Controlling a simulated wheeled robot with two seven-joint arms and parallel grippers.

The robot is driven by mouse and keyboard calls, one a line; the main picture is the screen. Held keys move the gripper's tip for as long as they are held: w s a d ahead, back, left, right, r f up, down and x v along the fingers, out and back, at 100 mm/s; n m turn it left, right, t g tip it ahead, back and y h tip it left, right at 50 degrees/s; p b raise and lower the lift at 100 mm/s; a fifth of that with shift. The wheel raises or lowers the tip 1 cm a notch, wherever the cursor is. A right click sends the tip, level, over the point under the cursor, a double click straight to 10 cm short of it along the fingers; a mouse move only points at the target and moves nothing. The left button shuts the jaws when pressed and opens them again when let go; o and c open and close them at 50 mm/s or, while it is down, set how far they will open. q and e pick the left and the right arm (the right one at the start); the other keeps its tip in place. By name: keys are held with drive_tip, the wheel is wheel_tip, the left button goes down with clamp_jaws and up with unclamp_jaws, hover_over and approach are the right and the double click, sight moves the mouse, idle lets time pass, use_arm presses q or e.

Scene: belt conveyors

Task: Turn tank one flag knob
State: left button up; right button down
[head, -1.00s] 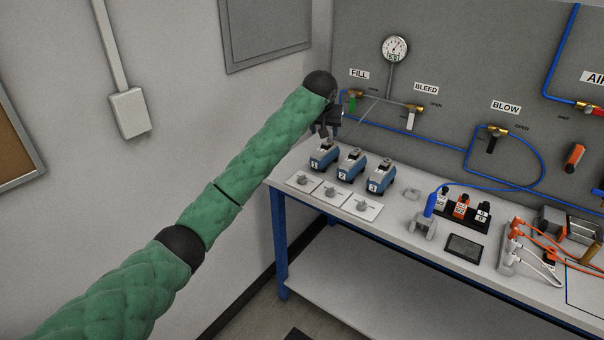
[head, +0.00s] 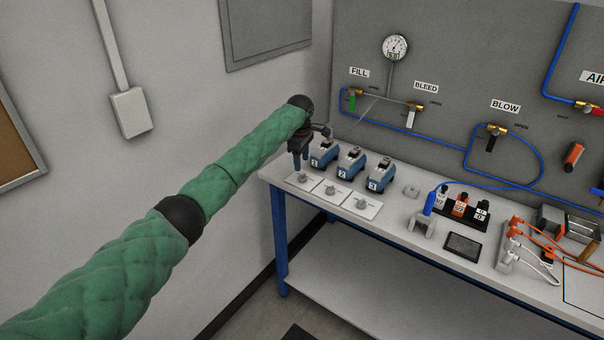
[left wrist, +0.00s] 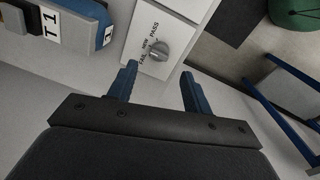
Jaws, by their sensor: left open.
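The tank one flag knob (left wrist: 158,50) is a small grey knob on a white plate (left wrist: 142,27) lettered FAIL, NEW and PASS in the left wrist view. In the head view this knob (head: 303,178) sits at the left end of a row of three, in front of blue tank 1 (head: 322,155). My left gripper (head: 300,167) is above and close to that plate. In the left wrist view its two blue fingers (left wrist: 157,88) are apart and empty, with the knob ahead between their lines. Tank 1 (left wrist: 85,22) also shows at upper left there. My right gripper is not in view.
Tanks 2 (head: 350,165) and 3 (head: 379,178) stand to the right, each behind its own knob plate. The FILL valve (head: 353,94) and BLEED valve (head: 413,110) are on the wall panel behind. The bench's left edge lies close to the plates.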

sight(302, 175)
use_arm(q)
drive_tip(key=shift+w+d+f+p, duration=0.1)
drive_tip(key=shift+f+p, duration=0.4)
drive_tip(key=shift+f, duration=1.2)
drive_tip(key=shift+w+f+p, duration=0.1)
drive_tip(key=shift+f+p, duration=0.35)
drive_tip(key=shift+f, duration=1.25)
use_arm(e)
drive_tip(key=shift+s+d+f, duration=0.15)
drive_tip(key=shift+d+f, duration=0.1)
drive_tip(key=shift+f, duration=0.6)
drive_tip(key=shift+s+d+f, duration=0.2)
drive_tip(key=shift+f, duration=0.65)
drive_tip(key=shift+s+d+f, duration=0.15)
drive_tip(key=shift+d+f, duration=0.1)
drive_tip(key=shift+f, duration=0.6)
use_arm(q)
drive_tip(key=c, duration=0.9)
